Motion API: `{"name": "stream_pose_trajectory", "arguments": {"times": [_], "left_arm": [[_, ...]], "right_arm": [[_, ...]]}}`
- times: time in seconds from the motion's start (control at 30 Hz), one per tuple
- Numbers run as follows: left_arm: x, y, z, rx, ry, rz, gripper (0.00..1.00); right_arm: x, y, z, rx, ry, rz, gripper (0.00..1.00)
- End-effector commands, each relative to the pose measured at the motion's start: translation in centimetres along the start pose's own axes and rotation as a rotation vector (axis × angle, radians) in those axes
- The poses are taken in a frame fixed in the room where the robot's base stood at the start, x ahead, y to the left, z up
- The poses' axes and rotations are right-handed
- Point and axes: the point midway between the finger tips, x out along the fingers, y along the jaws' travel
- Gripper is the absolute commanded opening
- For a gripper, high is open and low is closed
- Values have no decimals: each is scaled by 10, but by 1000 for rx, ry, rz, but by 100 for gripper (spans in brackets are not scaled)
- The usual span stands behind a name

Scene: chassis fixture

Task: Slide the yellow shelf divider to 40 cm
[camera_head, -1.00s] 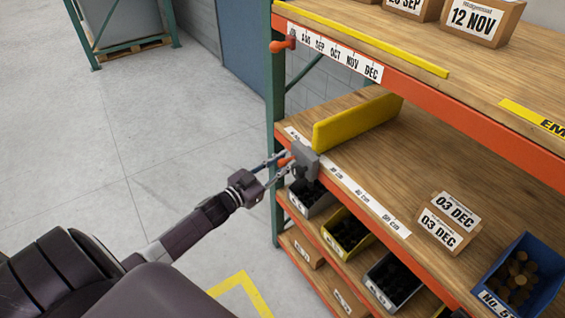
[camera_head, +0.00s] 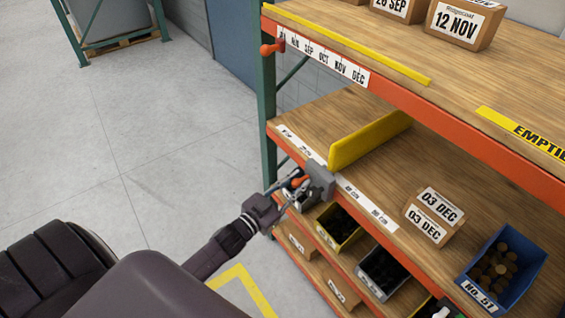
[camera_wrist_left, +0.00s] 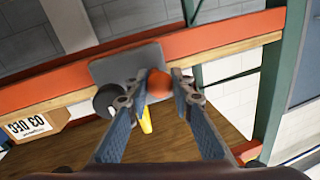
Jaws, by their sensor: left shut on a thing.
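The yellow shelf divider (camera_head: 368,139) stands upright across the middle wooden shelf (camera_head: 410,165). Its grey block (camera_head: 321,178) sits on the orange front rail, with an orange knob (camera_head: 299,182) facing me. My left gripper (camera_head: 292,188) is shut on the knob; the wrist view shows the knob (camera_wrist_left: 159,84) between the fingers, before the grey plate (camera_wrist_left: 112,67). A white scale strip (camera_head: 378,214) runs along the shelf edge. Two labels show left of the block and two right of it; the stretch between is hidden by the block. My right gripper is not in view.
A cardboard box (camera_head: 433,216) marked 03 DEC and a blue bin (camera_head: 504,266) stand on the same shelf, right of the divider. Bins (camera_head: 341,228) stand below.

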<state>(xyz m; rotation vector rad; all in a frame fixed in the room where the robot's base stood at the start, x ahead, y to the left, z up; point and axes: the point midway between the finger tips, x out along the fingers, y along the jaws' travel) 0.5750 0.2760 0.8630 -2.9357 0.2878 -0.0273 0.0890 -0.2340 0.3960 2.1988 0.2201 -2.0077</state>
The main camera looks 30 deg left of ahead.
Motion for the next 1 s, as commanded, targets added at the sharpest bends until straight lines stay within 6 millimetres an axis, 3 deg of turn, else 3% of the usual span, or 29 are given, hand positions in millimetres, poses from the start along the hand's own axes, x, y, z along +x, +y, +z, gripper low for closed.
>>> {"name": "stream_pose_trajectory", "arguments": {"times": [0.03,0.2,0.4,0.9,0.93,1.0], "left_arm": [[-4,15,-5,-9,-2,1,0],[-11,53,-11,-8,-1,1,0],[-16,81,-16,-4,0,2,0],[-18,90,-17,0,0,2,0],[-18,90,-16,0,0,2,24],[-18,90,-16,0,0,2,30]], "right_arm": [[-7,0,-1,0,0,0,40],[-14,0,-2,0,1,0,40],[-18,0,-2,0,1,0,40],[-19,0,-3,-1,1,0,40],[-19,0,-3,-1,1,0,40],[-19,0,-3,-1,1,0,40]]}}
